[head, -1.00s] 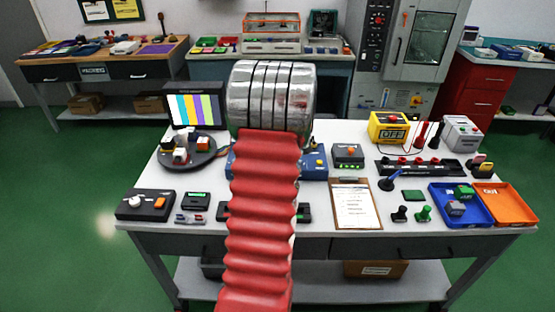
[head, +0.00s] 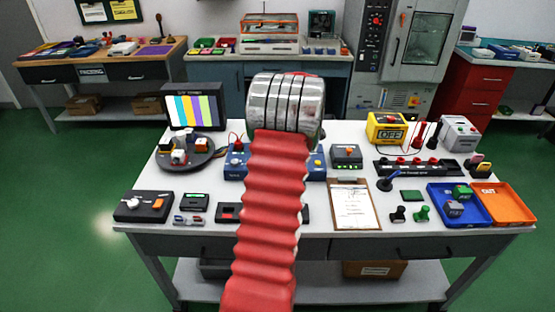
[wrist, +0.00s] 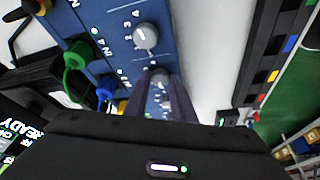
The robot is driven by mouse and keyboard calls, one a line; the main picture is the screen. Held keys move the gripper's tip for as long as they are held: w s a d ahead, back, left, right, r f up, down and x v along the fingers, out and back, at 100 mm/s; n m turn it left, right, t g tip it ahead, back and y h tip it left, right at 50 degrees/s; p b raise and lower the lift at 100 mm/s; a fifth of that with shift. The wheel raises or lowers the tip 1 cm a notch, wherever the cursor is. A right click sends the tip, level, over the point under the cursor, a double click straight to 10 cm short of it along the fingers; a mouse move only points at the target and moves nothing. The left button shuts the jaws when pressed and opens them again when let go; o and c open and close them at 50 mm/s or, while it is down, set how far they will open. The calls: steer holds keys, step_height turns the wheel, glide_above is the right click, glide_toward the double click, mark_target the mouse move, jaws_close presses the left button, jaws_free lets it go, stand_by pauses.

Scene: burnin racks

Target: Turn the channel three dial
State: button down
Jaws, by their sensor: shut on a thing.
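A blue panel box (head: 236,164) stands mid-table, partly hidden behind my red and silver arm in the head view. In the wrist view, the blue panel (wrist: 112,52) carries a grey dial (wrist: 146,38) with numbers around it. A second grey dial (wrist: 158,76) sits farther along the row, between the fingertips of my gripper (wrist: 160,84). My gripper is shut on this second dial. Its channel label is not readable. My gripper is hidden behind the arm in the head view.
Green (wrist: 76,56) and blue plugs (wrist: 105,91) stick out beside the dials. A colour-bar monitor (head: 194,108) and a round tray (head: 190,154) stand left. A clipboard (head: 352,204), blue tray (head: 457,215) and orange tray (head: 505,204) lie right.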

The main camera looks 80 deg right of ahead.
steer(key=shift+s+f, duration=0.1)
steer(key=shift+s, duration=0.05)
steer(key=c, duration=1.5)
jaws_free()
steer(key=shift+r, duration=0.2)
steer(key=v, duration=1.3)
steer(key=shift+r, duration=0.25)
